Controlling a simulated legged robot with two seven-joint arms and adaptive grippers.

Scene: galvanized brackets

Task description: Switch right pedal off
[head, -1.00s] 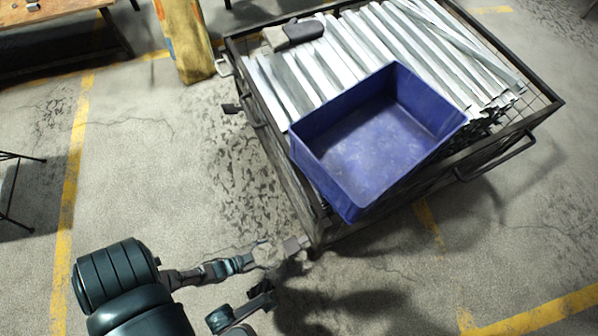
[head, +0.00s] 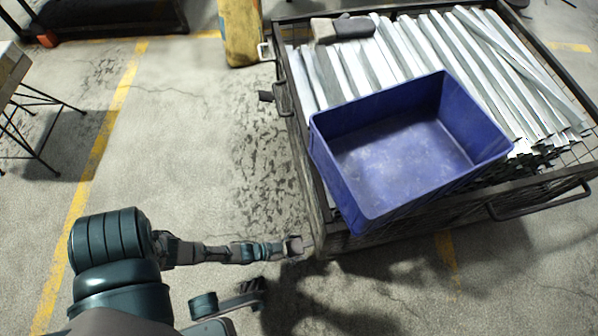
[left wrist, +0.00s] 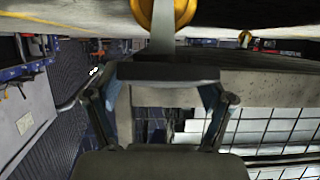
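The cart's near-left corner meets my left gripper (head: 293,245) in the head view, at the end of the arm reaching from the left. In the left wrist view, the two fingers of my left gripper (left wrist: 165,98) stand apart. A dark, flat plate, seemingly the pedal (left wrist: 165,72), lies across in front of them below a yellow caster wheel (left wrist: 163,14). I cannot tell whether they touch, nor whether the pedal is on or off. In the head view this pedal is hidden or too small to make out. My right gripper is not in view.
The mesh-sided cart (head: 297,150) carries galvanized brackets (head: 400,50), a blue bin (head: 370,220) and gloves (head: 343,28). Another dark pedal-like tab (head: 266,96) juts from its left side. A yellow post (head: 240,30) stands behind.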

